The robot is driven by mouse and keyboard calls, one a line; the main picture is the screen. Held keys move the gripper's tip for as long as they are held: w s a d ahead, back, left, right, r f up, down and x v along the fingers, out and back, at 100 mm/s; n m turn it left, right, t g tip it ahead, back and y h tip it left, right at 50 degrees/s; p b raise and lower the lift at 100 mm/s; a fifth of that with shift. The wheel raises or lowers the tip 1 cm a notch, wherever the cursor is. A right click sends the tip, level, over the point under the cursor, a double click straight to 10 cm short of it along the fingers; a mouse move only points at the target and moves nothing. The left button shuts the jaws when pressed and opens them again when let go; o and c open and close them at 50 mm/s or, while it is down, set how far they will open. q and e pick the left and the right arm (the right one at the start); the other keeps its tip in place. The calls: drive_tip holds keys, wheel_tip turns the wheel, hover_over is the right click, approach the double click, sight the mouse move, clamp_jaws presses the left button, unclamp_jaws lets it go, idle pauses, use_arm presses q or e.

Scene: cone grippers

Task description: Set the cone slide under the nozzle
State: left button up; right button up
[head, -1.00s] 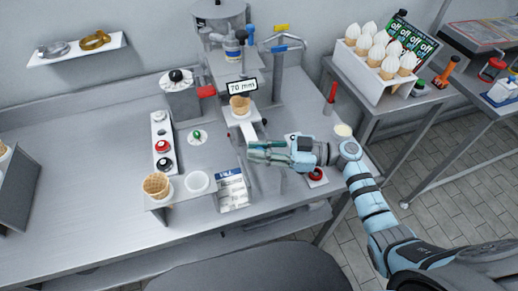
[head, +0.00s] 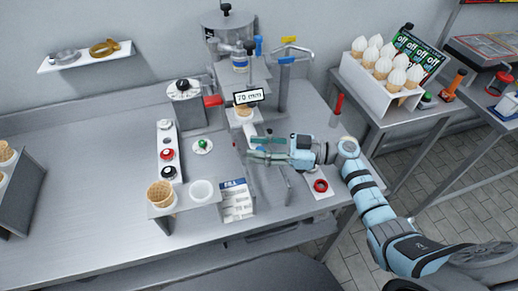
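The cone slide (head: 235,119) is a pale holder at the foot of the dispensing machine, with a waffle cone (head: 243,111) upright in it. The nozzle (head: 240,64), with a blue band, is above and behind the cone; a "70 mm" sign (head: 248,97) partly covers the space between them. I cannot tell whether the cone is exactly beneath it. My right gripper (head: 252,148) comes from the right, its fingers apart, with its tips at the front end of the slide. I cannot tell whether they touch it. My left gripper is out of view.
A waffle cone (head: 160,194) and a white cup (head: 202,191) stand in a front rack. A button panel (head: 165,126), a printed packet (head: 237,200) and a red button (head: 320,186) are nearby.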

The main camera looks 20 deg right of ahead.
drive_tip(key=shift+d, duration=0.1)
drive_tip(key=shift+s+d+f, duration=0.1)
drive_tip(key=shift+s+d, duration=0.1)
drive_tip(key=shift+d, duration=0.15)
drive_tip(key=v, duration=1.1)
drive_tip(key=shift+w+d, duration=0.1)
